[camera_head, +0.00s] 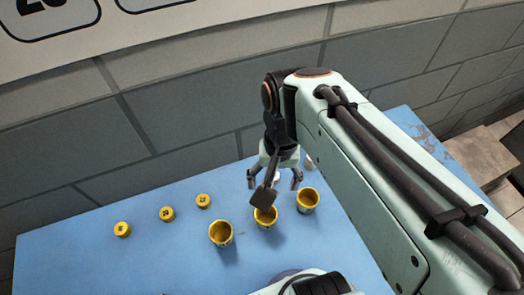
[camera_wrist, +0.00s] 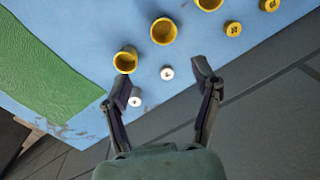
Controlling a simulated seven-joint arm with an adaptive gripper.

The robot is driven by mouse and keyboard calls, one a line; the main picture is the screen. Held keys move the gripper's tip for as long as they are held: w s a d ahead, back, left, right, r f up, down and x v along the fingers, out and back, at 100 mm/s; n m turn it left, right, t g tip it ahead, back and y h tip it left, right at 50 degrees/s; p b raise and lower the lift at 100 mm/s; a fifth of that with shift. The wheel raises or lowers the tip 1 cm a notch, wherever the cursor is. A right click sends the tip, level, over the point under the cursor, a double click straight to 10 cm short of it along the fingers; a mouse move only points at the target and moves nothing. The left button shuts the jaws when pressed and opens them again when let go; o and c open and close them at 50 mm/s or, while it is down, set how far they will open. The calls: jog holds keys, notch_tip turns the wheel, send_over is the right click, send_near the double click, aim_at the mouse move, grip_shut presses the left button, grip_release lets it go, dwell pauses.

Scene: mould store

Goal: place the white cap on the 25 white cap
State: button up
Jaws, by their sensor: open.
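Two small white caps lie on the blue table. In the wrist view, one white cap (camera_wrist: 167,73) shows between my open fingers, and the other white cap (camera_wrist: 134,101) is beside the left finger. Each has a dark mark too small to read, so I cannot tell which is the 25 cap. My gripper (camera_wrist: 163,74) is open and empty. In the head view, my gripper (camera_head: 274,181) points down over the table behind the yellow cups. One white cap (camera_head: 309,162) shows partly beside my arm; the other is mostly hidden by the gripper.
Three yellow cups, left (camera_head: 220,234), middle (camera_head: 265,218) and right (camera_head: 307,201), stand in front of the gripper. Three yellow caps (camera_head: 122,229) (camera_head: 167,214) (camera_head: 203,201) lie to the left. A green mat (camera_wrist: 40,65) covers part of the table (camera_head: 75,262). A grey block wall (camera_head: 180,110) rises behind.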

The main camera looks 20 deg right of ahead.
jog(key=s+a+n, duration=0.3)
jog(key=s+n, duration=0.2)
jog(key=s, duration=0.2)
jog(key=shift+a+f+n, duration=0.15)
jog(key=shift+f+n, duration=0.05)
jog(key=shift+n, duration=0.2)
dwell(0.6)
